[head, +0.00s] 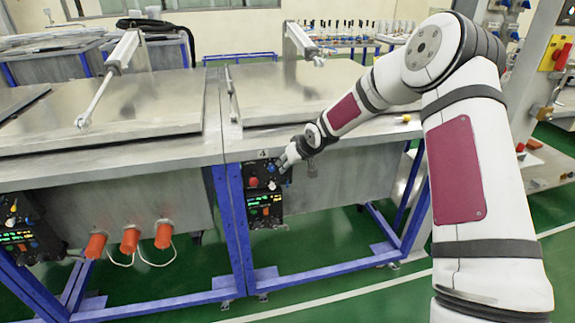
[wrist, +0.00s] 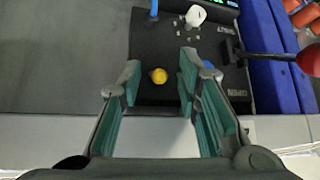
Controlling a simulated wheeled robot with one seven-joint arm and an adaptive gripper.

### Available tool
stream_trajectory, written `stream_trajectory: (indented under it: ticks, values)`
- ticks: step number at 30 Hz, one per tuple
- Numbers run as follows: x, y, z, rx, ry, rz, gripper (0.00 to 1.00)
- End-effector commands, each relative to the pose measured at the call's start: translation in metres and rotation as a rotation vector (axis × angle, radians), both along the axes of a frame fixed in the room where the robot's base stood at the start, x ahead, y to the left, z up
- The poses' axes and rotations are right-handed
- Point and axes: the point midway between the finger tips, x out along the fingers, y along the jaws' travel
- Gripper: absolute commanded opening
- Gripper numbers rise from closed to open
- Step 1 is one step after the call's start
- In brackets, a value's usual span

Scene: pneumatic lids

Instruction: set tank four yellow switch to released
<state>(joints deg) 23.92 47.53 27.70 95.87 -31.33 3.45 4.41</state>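The yellow switch (wrist: 159,75) is a small round yellow knob on the dark control panel (wrist: 150,45) in the wrist view. My gripper (wrist: 157,82) is open, with one teal-padded finger on each side of the switch in the picture. No contact between fingers and switch shows, and the depth gap is hard to judge. In the head view the black panel (head: 263,208) marked 4 hangs on the tank front, and my gripper (head: 287,158) is at its upper right corner. The yellow switch cannot be made out there.
A red ball-ended lever (wrist: 308,60) sticks out right of the switch in the wrist view. A white knob (wrist: 196,15) and a blue stick (wrist: 154,8) are above. The tank's metal lid (head: 300,92) lies flat. Another panel (head: 20,235) is at far left.

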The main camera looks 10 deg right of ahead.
Motion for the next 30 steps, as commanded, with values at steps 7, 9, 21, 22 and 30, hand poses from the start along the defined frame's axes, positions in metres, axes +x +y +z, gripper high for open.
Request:
stream_trajectory:
  ticks: [7,9,21,22,30]
  values:
    - [-0.029,-0.01,0.038,-0.002,-0.002,-0.001,0.31]
    - [-0.038,-0.013,0.049,-0.001,-0.003,-0.001,0.31]
    - [-0.068,-0.019,0.084,0.0,-0.003,0.003,0.31]
    - [-0.068,-0.02,0.084,0.0,-0.002,0.004,0.31]
    - [-0.069,-0.02,0.084,0.0,-0.002,0.004,0.31]
